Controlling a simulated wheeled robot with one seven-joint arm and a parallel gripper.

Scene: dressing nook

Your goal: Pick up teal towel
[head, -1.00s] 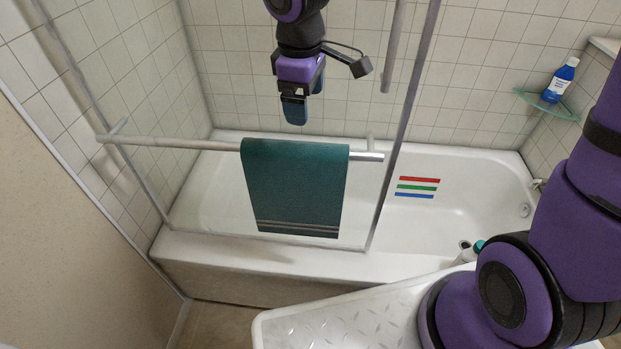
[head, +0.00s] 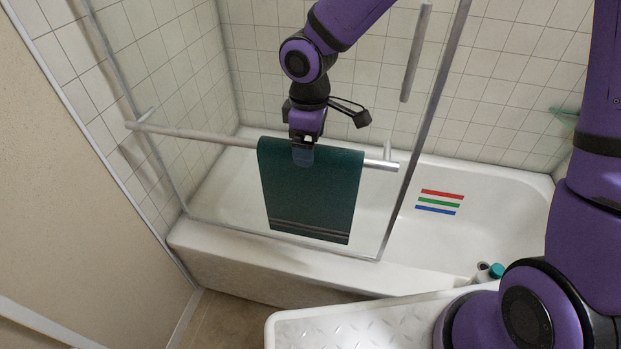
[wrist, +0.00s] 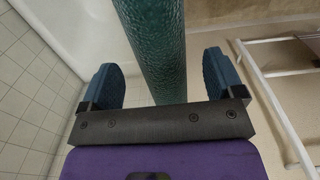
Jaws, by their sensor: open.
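The teal towel (head: 312,205) hangs folded over the horizontal bar on the glass bath screen, with light stripes near its lower edge. My gripper (head: 303,155) is at the towel's top edge in the head view, in front of its upper part. In the wrist view the towel (wrist: 155,40) runs between the two blue fingers of my gripper (wrist: 163,80), with a gap on each side. The fingers are open and do not appear to touch it.
The towel bar (head: 200,135) extends to both sides of the towel. A white bathtub (head: 480,205) lies behind the glass. Bottles (head: 490,271) stand near the tub's front rim at right. A beige wall (head: 80,190) is at left.

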